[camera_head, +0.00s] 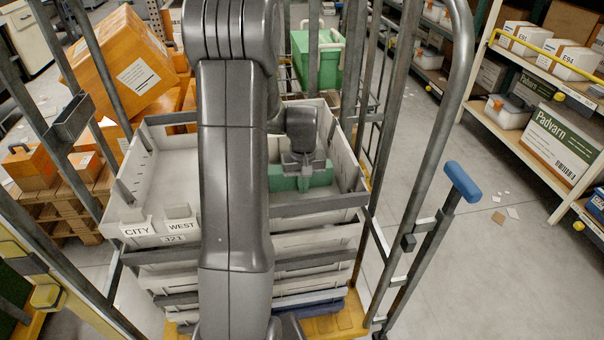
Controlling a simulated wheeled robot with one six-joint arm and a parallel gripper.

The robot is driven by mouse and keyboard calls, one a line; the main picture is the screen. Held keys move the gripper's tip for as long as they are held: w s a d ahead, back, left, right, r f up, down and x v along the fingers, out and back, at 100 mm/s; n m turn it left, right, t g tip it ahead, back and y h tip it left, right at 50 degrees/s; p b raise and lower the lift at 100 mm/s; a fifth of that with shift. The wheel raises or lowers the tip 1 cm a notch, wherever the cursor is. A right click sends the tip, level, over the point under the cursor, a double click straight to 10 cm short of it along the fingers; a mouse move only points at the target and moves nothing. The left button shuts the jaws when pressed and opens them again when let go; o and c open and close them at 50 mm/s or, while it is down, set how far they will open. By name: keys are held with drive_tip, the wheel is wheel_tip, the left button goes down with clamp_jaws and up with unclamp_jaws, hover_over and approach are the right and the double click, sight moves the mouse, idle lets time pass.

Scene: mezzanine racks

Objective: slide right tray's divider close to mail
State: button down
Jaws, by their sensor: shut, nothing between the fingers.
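A pale grey tray (160,239) with labels CITY, WEST and 321 tops the stack in the trolley. Its bare inside shows left of my arm. The right part, with its rim (345,162), shows right of my arm; whether it is a separate tray is hidden. A green upright piece (318,178), perhaps the divider, stands across the right part. My gripper (303,184) points down into this part, at the green piece. Its fingers are shut with nothing between them; whether they touch the green piece I cannot tell. I cannot make out any mail.
Trolley posts stand around the stack, with a blue-handled bar (462,181) at right. More trays lie below. An orange box (122,68) leans at back left and a green crate (318,60) stands behind. A shelf rack (540,150) is at far right; the floor aisle before it is mostly clear.

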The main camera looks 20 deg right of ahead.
idle(0.4)
drive_tip(key=shift+w+d+p, duration=0.3)
drive_tip(key=shift+w+d, duration=0.05)
drive_tip(key=shift+w, duration=1.05)
drive_tip(key=shift+w+d+p, duration=0.3)
drive_tip(key=shift+w, duration=1.1)
drive_tip(key=shift+w+d+p, duration=0.3)
drive_tip(key=shift+w+d, duration=0.05)
drive_tip(key=shift+w, duration=1.05)
drive_tip(key=shift+w+d, duration=0.25)
drive_tip(key=shift+w, duration=0.85)
drive_tip(key=shift+s, duration=0.1)
drive_tip(key=shift+s+a, duration=0.15)
drive_tip(key=shift+s, duration=0.55)
wheel_tip(320, 180, up, 13)
drive_tip(key=p, duration=0.8)
